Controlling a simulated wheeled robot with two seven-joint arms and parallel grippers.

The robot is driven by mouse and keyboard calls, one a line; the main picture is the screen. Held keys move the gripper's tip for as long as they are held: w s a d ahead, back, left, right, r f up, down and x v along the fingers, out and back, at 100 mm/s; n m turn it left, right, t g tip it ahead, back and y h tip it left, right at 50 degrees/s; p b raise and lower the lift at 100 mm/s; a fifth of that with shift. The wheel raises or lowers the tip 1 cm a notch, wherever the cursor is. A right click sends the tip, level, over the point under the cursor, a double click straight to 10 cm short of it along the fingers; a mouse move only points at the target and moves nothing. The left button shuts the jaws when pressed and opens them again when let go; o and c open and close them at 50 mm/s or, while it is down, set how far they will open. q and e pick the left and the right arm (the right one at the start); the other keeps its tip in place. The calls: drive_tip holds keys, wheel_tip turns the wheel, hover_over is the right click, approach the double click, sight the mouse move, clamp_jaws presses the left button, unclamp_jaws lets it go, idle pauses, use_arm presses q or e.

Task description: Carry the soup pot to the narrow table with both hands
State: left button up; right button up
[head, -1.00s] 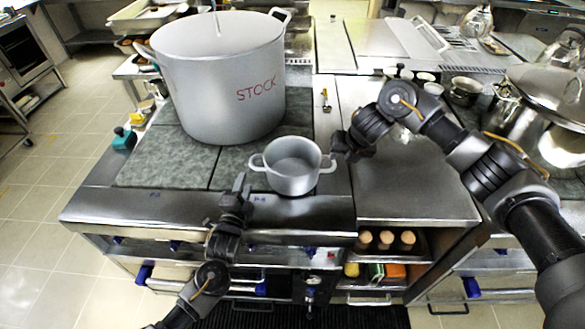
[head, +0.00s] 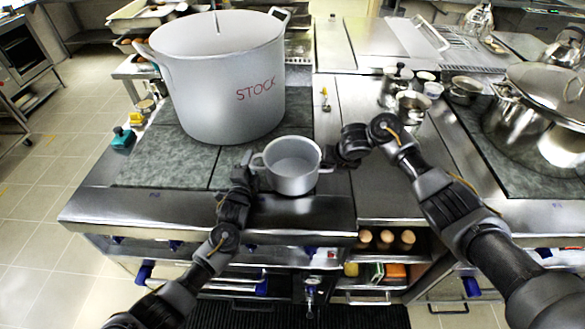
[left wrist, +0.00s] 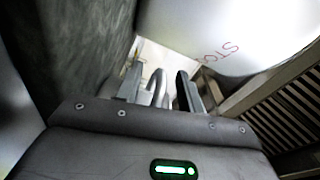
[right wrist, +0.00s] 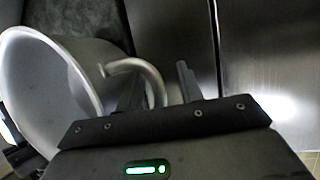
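The soup pot (head: 293,180), small, grey and two-handled, stands upright at the stove's front edge. My left gripper (head: 247,162) is at its left handle. In the left wrist view the fingers (left wrist: 159,92) are apart, with the looped handle (left wrist: 158,80) showing between them. My right gripper (head: 334,157) is at the right handle. In the right wrist view its fingers (right wrist: 160,88) are also apart, with the handle (right wrist: 148,70) between them, closer to the left finger. The pot wall (right wrist: 55,85) shows beside it. I cannot pick out the narrow table.
A large stockpot (head: 222,95) marked STOCK stands just behind the soup pot on the stove (head: 165,165). A steel counter (head: 385,185) adjoins on the right, with small metal containers (head: 410,105) at its back. A lidded pot (head: 535,130) stands farther right. Floor (head: 40,215) is clear at left.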

drive_tip(key=shift+f, duration=0.1)
use_arm(q)
clamp_jaws()
use_arm(e)
clamp_jaws()
